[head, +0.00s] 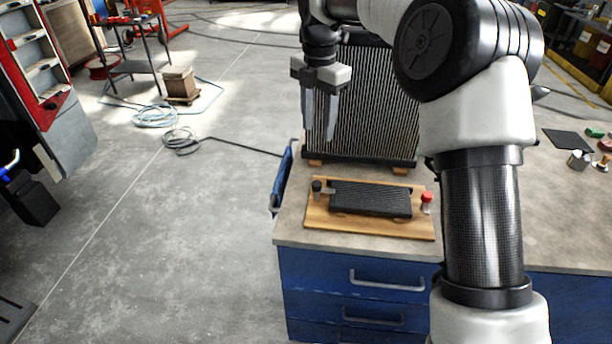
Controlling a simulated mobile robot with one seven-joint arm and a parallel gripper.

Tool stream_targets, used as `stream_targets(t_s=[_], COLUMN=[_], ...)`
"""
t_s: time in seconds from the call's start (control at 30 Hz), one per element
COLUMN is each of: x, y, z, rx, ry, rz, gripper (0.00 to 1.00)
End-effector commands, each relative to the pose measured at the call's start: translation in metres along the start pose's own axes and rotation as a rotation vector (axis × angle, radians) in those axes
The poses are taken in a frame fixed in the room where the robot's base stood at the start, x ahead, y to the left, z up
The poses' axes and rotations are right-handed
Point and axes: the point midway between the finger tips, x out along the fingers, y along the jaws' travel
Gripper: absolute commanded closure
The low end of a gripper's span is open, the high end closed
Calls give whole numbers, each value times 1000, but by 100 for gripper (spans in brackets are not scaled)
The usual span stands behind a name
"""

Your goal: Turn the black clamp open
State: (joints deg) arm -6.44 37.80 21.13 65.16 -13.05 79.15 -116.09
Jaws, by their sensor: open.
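The black clamp (317,187) is a small dark knob at the left end of a black finned block (371,199). The block lies on a wooden board (330,225) on the workbench. A red clamp (426,198) stands at the block's right end. My gripper (320,130) is open and empty, pointing down. In the picture it is above the black clamp and apart from it, in front of the large radiator. The black clamp is too small here to tell which way its arm is turned.
A large finned radiator (375,110) stands on wooden blocks behind the board. The bench (290,230) has blue drawers (345,292) and a blue item hanging at its left edge. A dark flat pad (567,140) and a metal cup (578,160) lie at the right.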

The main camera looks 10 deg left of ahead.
Motion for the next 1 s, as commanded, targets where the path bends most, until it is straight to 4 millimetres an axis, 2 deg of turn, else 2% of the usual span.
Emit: stream_targets(t_s=[0.17,0.7,0.9,1.0], x=[16,129,160,169], y=[0,0,0,0], z=[0,-1,-1,0], rx=[-9,-7,-7,-6], ry=[3,4,3,1], rz=[-4,-5,-4,-2], gripper=[58,58,58,58])
